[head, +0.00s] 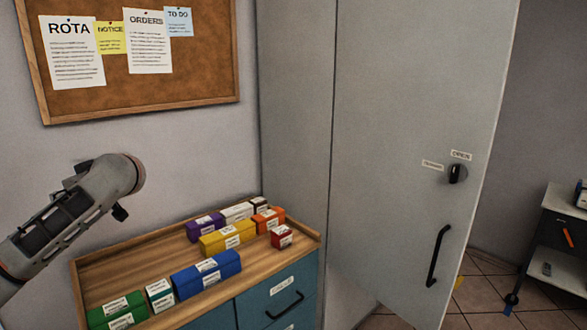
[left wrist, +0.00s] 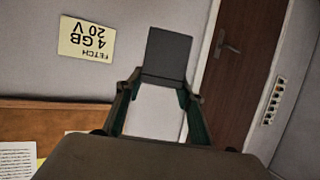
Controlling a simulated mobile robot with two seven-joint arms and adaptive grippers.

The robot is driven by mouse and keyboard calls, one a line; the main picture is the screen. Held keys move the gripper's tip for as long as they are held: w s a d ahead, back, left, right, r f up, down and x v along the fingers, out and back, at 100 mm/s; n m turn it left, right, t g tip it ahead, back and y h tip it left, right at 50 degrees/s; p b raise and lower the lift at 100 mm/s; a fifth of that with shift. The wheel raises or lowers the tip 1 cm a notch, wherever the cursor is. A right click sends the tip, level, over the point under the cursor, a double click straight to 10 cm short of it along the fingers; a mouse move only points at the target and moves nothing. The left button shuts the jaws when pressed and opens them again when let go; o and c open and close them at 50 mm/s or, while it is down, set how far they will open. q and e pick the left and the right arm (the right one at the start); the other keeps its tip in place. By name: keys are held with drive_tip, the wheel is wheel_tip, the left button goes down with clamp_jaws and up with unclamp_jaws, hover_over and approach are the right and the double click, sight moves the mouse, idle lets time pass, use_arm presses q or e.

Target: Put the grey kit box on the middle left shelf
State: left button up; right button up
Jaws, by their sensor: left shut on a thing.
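In the left wrist view, my left gripper (left wrist: 166,88) is shut on a dark grey box, which I take as the grey kit box (left wrist: 168,52). The box sticks out past the fingertips, in front of a pale wall. In the head view, my left arm comes in from the left, above the wooden-topped cabinet; its gripper and the box cannot be made out there. A tall grey cupboard (head: 400,110) stands in the middle, with a knob and a black handle (head: 438,255). No shelf interior shows. My right gripper is not in view.
A wooden-topped blue drawer cabinet (head: 132,262) holds several coloured boxes, including a yellow box (head: 227,237) and a blue box (head: 206,273). A cork board (head: 190,80) hangs above. A dark trolley (head: 556,238) stands at the right. The wrist view shows a brown door (left wrist: 238,70).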

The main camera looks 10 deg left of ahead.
use_arm(q)
drive_tip(key=s+a+r+g, duration=0.1)
drive_tip(key=s+a+r, duration=0.2)
drive_tip(key=a+r, duration=0.15)
drive_tip(key=s+d+f+m+t+h, duration=0.2)
drive_tip(key=s+d+f+m+t, duration=0.15)
drive_tip(key=d+f, duration=0.5)
drive_tip(key=s+d+f+m+t+h, duration=0.35)
drive_tip(key=d+f, duration=0.25)
drive_tip(key=d, duration=0.6)
drive_tip(key=s+d+f+m+t+h, duration=0.2)
drive_tip(key=s+d+f, duration=0.4)
drive_tip(key=d, duration=0.5)
drive_tip(key=d+f, duration=0.1)
drive_tip(key=d, duration=1)
drive_tip(key=shift+d+y, duration=0.2)
drive_tip(key=shift+y, duration=0.15)
